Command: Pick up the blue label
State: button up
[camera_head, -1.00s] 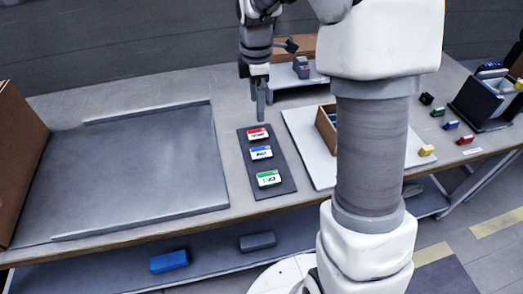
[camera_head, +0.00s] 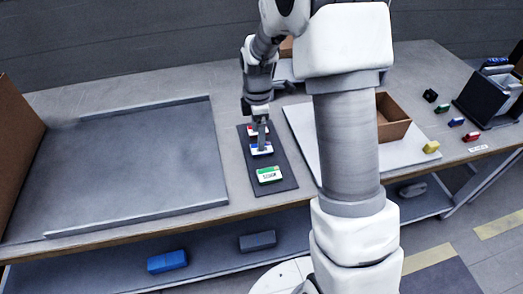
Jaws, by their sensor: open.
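The blue label (camera_head: 261,149) is a small white card with a blue band, lying on a dark mat (camera_head: 284,186) on the table. It is the middle one of three labels there. My gripper (camera_head: 262,143) points down with its fingers at the blue label and covers part of it; I cannot tell whether they touch it. My gripper is open. The red label (camera_head: 252,130) lies behind it, partly hidden by my gripper. The green label (camera_head: 269,174) lies in front and is fully visible.
A large grey tray (camera_head: 60,235) lies to the left, with a brown box (camera_head: 15,160) beyond it. An open brown box (camera_head: 393,122) stands on a white board (camera_head: 299,120) to the right. Small coloured blocks and a dark holder (camera_head: 487,95) are at far right.

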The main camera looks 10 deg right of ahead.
jog(key=f, duration=0.2)
jog(key=f+b, duration=0.1)
jog(key=f, duration=0.1)
jog(key=shift+s+f, duration=0.2)
jog(key=shift+f, duration=0.1)
jog(key=shift+r, duration=0.1)
grip_shut()
